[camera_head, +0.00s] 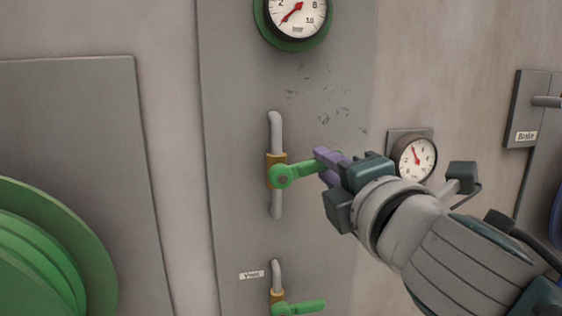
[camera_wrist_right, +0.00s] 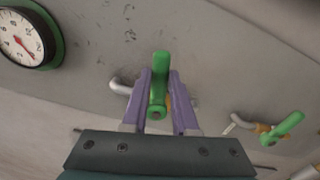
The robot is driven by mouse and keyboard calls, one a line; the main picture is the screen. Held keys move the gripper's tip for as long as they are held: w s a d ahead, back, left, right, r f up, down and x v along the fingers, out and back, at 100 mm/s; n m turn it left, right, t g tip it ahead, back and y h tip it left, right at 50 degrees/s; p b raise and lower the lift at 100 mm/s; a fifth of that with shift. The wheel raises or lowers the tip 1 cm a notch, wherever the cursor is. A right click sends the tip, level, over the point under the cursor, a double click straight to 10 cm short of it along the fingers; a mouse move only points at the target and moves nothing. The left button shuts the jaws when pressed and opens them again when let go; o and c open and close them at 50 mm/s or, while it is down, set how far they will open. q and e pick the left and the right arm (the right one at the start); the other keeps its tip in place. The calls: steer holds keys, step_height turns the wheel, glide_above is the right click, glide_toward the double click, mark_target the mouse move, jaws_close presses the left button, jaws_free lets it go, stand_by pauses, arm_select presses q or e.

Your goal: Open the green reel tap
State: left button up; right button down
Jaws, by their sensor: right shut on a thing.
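A green tap handle (camera_head: 302,171) sits on a brass valve body (camera_head: 275,160) on a vertical grey pipe, fixed to the grey panel. The handle points right, across the pipe. My right gripper (camera_head: 328,163) comes in from the right with its purple fingers shut on the handle's outer end. In the right wrist view the green handle (camera_wrist_right: 159,85) stands between the two purple fingers (camera_wrist_right: 160,105). The valve body is mostly hidden there. My left gripper is not in view.
A second green tap (camera_head: 302,307) is lower on the panel, beside a label reading "Vent". A green-rimmed gauge (camera_head: 297,18) is above and a smaller gauge (camera_head: 417,158) is behind my right wrist. A large green reel (camera_head: 45,255) is at the lower left.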

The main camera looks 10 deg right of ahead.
mark_target(278, 131)
steer(key=a+r+n+p, duration=0.1)
steer(key=n+p, duration=0.2)
steer(key=n, duration=0.1)
steer(key=a+r+n+p, duration=0.2)
steer(key=n+p, duration=0.1)
steer(key=n, duration=0.2)
steer(key=a+r+n+p, duration=0.1)
steer(key=a+n+p, duration=0.1)
steer(key=n+p, duration=0.1)
steer(key=shift+s+r+n, duration=0.1)
steer(key=shift+r+n, duration=0.25)
steer(key=shift+n, duration=0.45)
steer(key=shift+a+n+p, duration=0.3)
steer(key=shift+a+n, duration=0.1)
steer(key=shift+n, duration=0.3)
steer(key=shift+f, duration=0.1)
steer(key=c, duration=0.7)
jaws_free()
steer(key=shift+s, duration=0.1)
